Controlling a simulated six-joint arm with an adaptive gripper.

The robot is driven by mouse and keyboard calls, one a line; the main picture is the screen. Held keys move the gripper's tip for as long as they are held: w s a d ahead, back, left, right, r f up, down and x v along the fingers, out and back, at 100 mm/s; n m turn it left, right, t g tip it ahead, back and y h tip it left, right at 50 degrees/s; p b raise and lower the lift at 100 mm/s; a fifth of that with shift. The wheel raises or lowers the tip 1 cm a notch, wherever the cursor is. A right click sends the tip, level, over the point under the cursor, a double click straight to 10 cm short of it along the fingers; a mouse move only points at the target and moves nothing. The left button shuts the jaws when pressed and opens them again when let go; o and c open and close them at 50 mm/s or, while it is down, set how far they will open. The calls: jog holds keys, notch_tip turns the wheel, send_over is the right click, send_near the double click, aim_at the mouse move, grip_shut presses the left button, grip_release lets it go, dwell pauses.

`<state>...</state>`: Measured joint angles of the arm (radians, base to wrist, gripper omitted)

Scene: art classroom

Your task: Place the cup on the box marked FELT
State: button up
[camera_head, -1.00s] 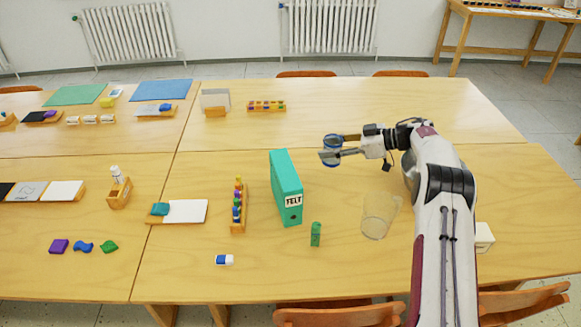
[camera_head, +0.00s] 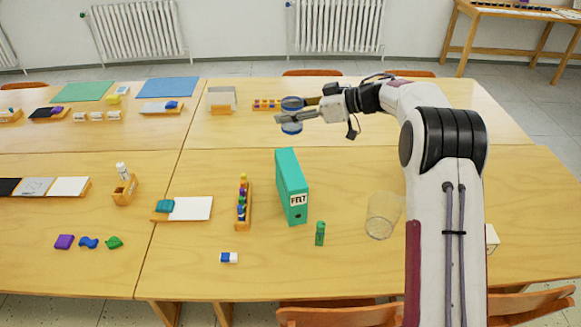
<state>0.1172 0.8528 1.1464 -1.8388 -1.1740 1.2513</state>
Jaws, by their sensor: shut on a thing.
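A teal upright box marked FELT (camera_head: 289,180) stands on the near table, its label facing the front. My gripper (camera_head: 291,115) is shut on a small cup with blue at its top and bottom (camera_head: 291,128). The gripper fingers cover the cup's middle. The cup is held upright, above and behind the box in the picture, apart from it. Its exact height over the table is hard to tell.
A clear tumbler (camera_head: 381,218) and a green glue stick (camera_head: 320,233) stand right of the box. A rack of coloured pegs (camera_head: 243,205) stands close on its left. A tray of coloured blocks (camera_head: 265,104) lies behind the cup. A blue-and-white eraser (camera_head: 229,258) lies in front.

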aim_at(286, 131)
jog(key=shift+s+a+r+m+t, duration=0.2)
jog(key=shift+s+a+r, duration=0.2)
jog(key=shift+a, duration=0.1)
jog(key=shift+s+a+r+m+t, duration=0.25)
jog(key=shift+s+a, duration=0.1)
jog(key=shift+a, duration=0.15)
jog(key=f, duration=0.1)
jog(key=m+t, duration=0.1)
jog(key=f+h, duration=0.1)
jog(key=shift+s+d+f+m, duration=0.25)
jog(key=shift+s+d+f, duration=0.05)
jog(key=shift+s+d, duration=0.1)
jog(key=shift+d+f+t, duration=0.15)
jog(key=shift+f+t, duration=0.15)
jog(key=shift+t, duration=0.05)
jog(key=shift+w+d+f, duration=0.15)
jog(key=shift+w+d, duration=0.1)
jog(key=shift+w, duration=0.05)
jog(key=shift+f, duration=3.1)
